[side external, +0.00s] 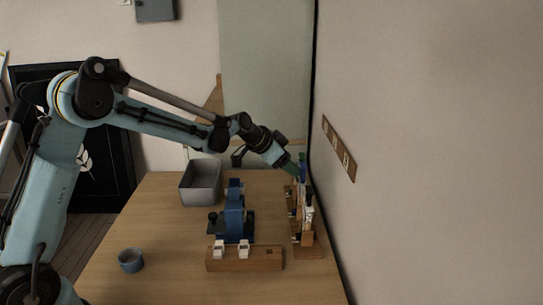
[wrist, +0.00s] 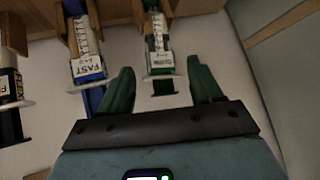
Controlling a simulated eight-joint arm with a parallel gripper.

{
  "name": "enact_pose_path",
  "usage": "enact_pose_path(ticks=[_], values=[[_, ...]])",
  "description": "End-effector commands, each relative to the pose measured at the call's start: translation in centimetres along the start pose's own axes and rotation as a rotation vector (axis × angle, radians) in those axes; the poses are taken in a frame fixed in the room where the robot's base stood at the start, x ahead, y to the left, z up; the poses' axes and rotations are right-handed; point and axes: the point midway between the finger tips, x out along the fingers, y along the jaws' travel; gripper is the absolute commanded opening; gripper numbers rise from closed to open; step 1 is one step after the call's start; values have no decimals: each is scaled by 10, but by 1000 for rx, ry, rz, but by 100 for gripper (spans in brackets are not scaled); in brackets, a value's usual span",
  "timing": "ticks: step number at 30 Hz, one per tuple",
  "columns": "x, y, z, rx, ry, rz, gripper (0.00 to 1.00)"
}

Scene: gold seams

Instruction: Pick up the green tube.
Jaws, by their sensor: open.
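The green tube (wrist: 160,60) is a labelled syringe-like tube with a green end, held in a wooden rack in the wrist view. My gripper (wrist: 161,68) has green fingers, open, one on each side of the tube's lower end with gaps visible. It looks apart from the tube, though depth is hard to judge. In the side external view my gripper (side external: 291,168) is at the top of the wooden rack (side external: 305,240) by the wall. The green tube cannot be told apart there.
A blue tube (wrist: 85,50) marked FAST is left of the green one, and a black tube (wrist: 9,90) is farther left. On the table are a grey bin (side external: 200,185), a blue device (side external: 235,215), a wooden block (side external: 225,264) and a cup (side external: 131,261). The wall is close right.

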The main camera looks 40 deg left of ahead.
Motion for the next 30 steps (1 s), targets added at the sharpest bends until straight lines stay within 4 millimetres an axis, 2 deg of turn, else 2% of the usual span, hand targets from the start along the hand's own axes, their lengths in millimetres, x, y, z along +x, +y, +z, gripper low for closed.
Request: enact_pose_path(ticks=[8,19,30], values=[[15,1,0,1,0,1,65],[57,0,0,0,-1,0,65],[62,1,0,0,-1,-1,63]])
